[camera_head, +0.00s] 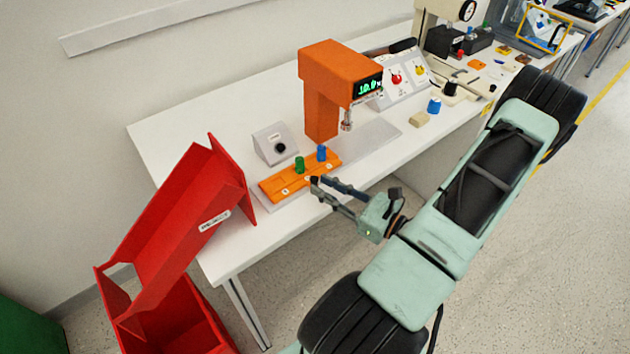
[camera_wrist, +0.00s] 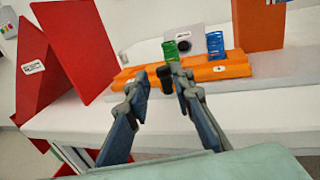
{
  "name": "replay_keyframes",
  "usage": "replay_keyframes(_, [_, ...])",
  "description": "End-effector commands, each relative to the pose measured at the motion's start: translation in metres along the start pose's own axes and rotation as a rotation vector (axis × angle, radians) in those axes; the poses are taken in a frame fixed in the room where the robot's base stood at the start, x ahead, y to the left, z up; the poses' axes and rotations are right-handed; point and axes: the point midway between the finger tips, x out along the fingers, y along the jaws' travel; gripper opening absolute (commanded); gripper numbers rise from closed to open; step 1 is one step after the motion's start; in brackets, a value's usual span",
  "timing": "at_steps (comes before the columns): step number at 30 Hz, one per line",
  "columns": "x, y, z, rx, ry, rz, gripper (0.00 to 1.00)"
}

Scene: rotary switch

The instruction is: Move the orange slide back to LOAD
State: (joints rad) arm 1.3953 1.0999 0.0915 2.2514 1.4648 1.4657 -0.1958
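The orange slide (camera_head: 279,184) is a flat bar on the grey rail near the table's front edge, left of the orange press (camera_head: 322,104). My fingers are apart, and the knob appears between the fingertips, nearer the right one. I cannot tell whether it touches. In the head view my gripper (camera_head: 319,182) is at the slide's front side.
A red chute (camera_head: 190,215) labelled REJECT leans at the table's left end, close to the slide. A grey box (camera_head: 268,139) with a black dial stands behind the slide. A sloped panel (camera_head: 405,85) with red and yellow switches stands right of the press.

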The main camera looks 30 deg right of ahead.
Motion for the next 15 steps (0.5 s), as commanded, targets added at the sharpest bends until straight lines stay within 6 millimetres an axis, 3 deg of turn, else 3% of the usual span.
replay_keyframes(6, [-0.048, -0.001, 0.000, -0.001, 0.002, -0.004, 0.21])
replay_keyframes(15, [-0.080, 0.000, 0.000, 0.000, 0.001, -0.001, 0.21])
